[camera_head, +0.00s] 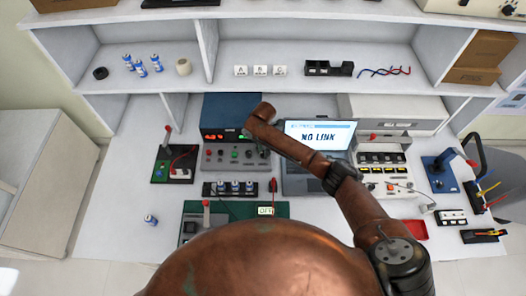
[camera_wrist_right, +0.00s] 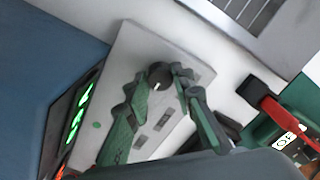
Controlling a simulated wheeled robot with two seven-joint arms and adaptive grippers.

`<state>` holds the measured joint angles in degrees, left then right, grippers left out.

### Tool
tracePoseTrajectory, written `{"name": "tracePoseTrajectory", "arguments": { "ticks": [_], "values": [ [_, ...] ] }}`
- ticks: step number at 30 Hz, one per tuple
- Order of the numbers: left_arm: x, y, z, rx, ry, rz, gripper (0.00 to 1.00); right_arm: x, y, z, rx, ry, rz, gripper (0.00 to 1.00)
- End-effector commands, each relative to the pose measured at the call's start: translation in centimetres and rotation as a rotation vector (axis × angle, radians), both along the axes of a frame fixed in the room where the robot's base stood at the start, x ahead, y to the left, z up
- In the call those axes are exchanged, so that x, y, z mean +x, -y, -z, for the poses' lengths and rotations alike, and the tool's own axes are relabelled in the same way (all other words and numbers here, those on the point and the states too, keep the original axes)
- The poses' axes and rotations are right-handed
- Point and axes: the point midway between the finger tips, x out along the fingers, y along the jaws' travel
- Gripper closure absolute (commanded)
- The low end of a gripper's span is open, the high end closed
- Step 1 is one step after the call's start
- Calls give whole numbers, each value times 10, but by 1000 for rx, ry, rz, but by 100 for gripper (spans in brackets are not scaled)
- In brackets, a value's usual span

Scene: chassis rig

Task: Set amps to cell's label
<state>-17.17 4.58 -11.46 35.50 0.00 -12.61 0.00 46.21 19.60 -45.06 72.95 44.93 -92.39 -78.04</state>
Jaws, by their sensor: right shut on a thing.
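The blue power supply (camera_head: 230,112) stands at the back of the bench, with lit red and green displays. Its grey front panel (camera_head: 222,160) carries red and green buttons or knobs. My right gripper (camera_wrist_right: 165,85) reaches this panel, and its greenish fingers are shut on a dark round knob (camera_wrist_right: 159,74). In the head view my arm hides most of the gripper. Green digits (camera_wrist_right: 78,118) glow beside the panel in the wrist view, too slanted to read. Blue-and-white cells (camera_head: 235,187) stand in a black holder; one loose cell (camera_head: 150,220) is at the left. Their labels are too small to read.
A laptop (camera_head: 318,135) reading "NO LINK" stands right of the supply. A green board (camera_head: 192,208) with an "OFF" display (camera_head: 265,210) lies in front. A red-handled switch (camera_head: 168,135) stands left. The shelf holds more cells (camera_head: 141,68). Bench at front left is mostly clear.

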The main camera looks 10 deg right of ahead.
Motion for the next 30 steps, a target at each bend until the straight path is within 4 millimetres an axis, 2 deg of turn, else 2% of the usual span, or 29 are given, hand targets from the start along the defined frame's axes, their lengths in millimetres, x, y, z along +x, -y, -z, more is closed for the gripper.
{"name": "tracePoseTrajectory", "arguments": {
  "ticks": [8,14,30],
  "values": [
    [0,0,-3,0,0,0,60,0,0,-1,0,-1,18,100],
    [2,0,-15,1,3,0,60,-1,-1,-3,2,-1,94,100],
    [7,0,-65,0,12,-1,60,-1,-2,-4,2,-2,564,100]
  ]
}}
